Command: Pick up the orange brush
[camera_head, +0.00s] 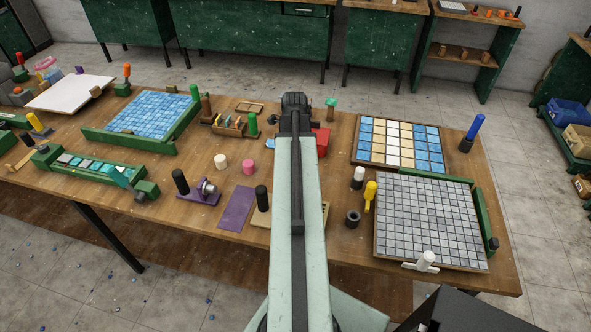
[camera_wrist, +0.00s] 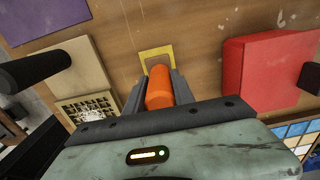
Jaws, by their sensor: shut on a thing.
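The orange brush (camera_wrist: 160,92) shows in the wrist view as a rounded orange handle between my two grey jaws. My gripper (camera_wrist: 158,86) is shut on this handle, one jaw on each side. A yellow rectangular piece (camera_wrist: 157,51) shows just beyond the handle; I cannot tell whether it is part of the brush. In the head view my arm covers the brush, and only the dark back of my gripper (camera_head: 294,101) shows over the middle of the wooden table.
A red block (camera_wrist: 265,72) is right of my gripper in the wrist view. A black cylinder (camera_wrist: 35,68) is at left. In the head view the wooden table (camera_head: 335,235) also carries a blue mosaic sheet (camera_head: 150,114), a grey tile sheet (camera_head: 428,220) and a green-topped piece (camera_head: 331,102).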

